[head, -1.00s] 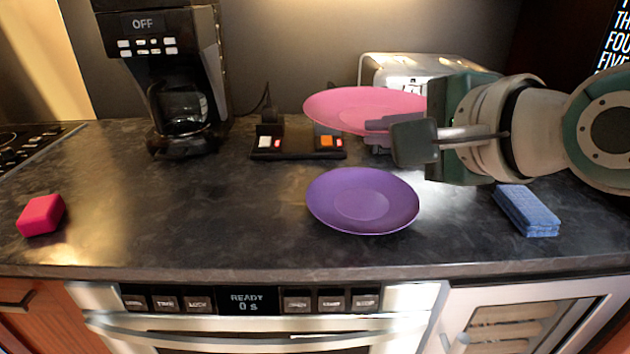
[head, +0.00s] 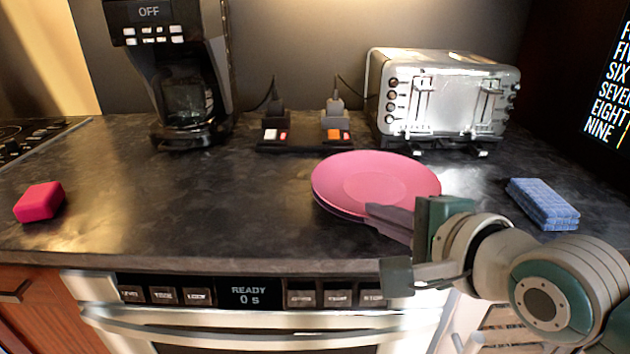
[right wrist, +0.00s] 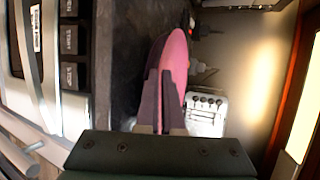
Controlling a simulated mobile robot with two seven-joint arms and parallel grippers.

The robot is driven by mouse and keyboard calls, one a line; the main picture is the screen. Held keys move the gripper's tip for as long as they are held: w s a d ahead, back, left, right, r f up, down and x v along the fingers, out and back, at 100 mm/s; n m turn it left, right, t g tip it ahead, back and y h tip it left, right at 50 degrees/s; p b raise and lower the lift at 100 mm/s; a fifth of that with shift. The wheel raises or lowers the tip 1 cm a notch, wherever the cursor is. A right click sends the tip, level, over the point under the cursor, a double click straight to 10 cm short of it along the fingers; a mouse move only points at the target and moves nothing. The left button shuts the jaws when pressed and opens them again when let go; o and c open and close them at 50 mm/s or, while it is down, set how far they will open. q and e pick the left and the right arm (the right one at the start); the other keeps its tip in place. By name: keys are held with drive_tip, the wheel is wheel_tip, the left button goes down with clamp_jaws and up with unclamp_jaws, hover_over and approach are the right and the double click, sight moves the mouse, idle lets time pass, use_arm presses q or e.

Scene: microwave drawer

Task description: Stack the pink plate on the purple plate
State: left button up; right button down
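The pink plate (head: 370,178) lies over the purple plate in the head view. Only a thin strip of the purple plate (head: 334,209) shows under its left front edge; the rest is hidden. I cannot tell if the two plates fully touch. My right gripper (head: 388,218) is at the pink plate's front right rim. In the right wrist view, its fingers (right wrist: 160,98) are close together, one on each side of the pink plate's rim (right wrist: 176,62), and look shut on it. My left gripper is not in view.
A silver toaster (head: 440,98) stands behind the plates. A blue sponge (head: 542,203) lies to the right, a red block (head: 39,202) at far left. A coffee maker (head: 180,80) and a power strip (head: 303,136) stand at the back. The counter's left middle is clear.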

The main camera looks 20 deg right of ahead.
drive_tip(key=shift+f+b, duration=0.35)
drive_tip(key=shift+f, duration=0.2)
drive_tip(key=c, duration=1.1)
unclamp_jaws()
drive_tip(key=shift+o, duration=0.2)
drive_tip(key=shift+r, duration=0.2)
drive_tip(key=r+p+v, duration=0.1)
drive_tip(key=p+v, duration=0.2)
drive_tip(key=v, duration=0.8)
drive_tip(key=s+f+n+g, duration=0.2)
drive_tip(key=s+n+g, duration=0.3)
drive_tip(key=n, duration=0.5)
drive_tip(key=s+a+f+n+g+h, duration=0.1)
drive_tip(key=s+f+n+g, duration=0.2)
drive_tip(key=s+n, duration=0.7)
drive_tip(key=shift+s+a+g+h, duration=0.15)
drive_tip(key=shift+a+g+h, duration=0.15)
drive_tip(key=shift+g, duration=0.6)
